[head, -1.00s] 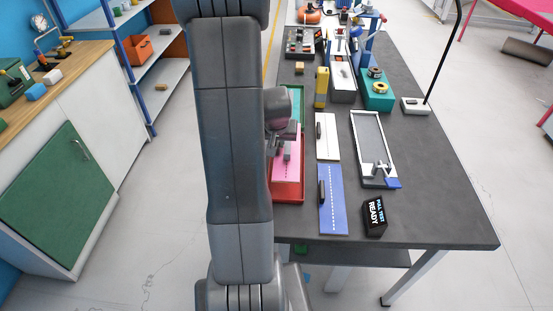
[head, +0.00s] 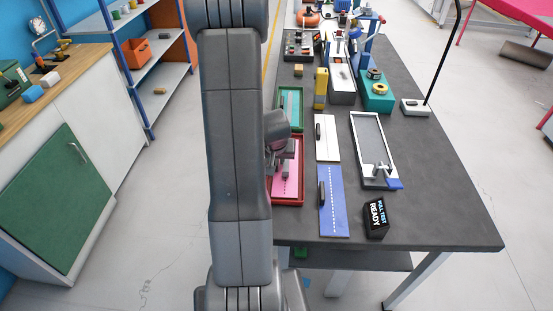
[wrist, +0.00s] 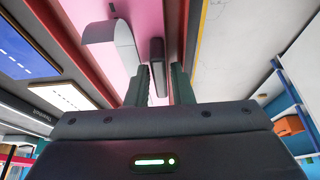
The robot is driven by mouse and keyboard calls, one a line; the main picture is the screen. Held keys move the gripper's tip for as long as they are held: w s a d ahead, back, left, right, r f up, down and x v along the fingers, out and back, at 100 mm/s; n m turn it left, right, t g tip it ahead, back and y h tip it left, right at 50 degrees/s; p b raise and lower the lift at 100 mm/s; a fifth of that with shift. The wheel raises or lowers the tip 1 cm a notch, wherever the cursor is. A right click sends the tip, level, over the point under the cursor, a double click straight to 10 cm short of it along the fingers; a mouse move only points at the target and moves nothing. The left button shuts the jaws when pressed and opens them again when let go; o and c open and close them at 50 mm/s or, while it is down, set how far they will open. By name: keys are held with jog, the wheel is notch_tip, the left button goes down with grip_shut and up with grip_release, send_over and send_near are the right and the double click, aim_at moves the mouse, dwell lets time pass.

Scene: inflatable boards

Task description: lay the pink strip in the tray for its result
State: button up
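The pink strip (head: 287,185) lies flat in the red tray (head: 300,203) on the near left part of the table, partly hidden by my arm. In the wrist view the pink strip (wrist: 142,18) fills the space between red walls, with an upright dark handle (wrist: 157,66) and a curled grey flap (wrist: 112,42) beside it. My gripper (wrist: 161,72) has its two fingers apart, with the handle between and just beyond them; I see no contact. In the head view my gripper (head: 282,168) is low over the red tray. A green tray (head: 300,108) stands right behind it.
A white strip (head: 327,145) and a blue strip (head: 333,205), each with a black handle, lie to the right. A yellow block (head: 321,88) stands behind. The table's right front is clear.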

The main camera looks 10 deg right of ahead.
jog(key=shift+r, duration=0.15)
jog(key=shift+r+p, duration=0.3)
jog(key=v, duration=1.1)
jog(key=shift+s+r+p, duration=0.2)
jog(key=shift+s+p, duration=0.05)
jog(key=shift+p, duration=0.05)
jog(key=shift+f, duration=0.1)
jog(key=b+x, duration=0.1)
jog(key=x, duration=1.1)
jog(key=shift+w+f, duration=0.1)
jog(key=shift+f, duration=0.05)
jog(key=shift+r, duration=0.25)
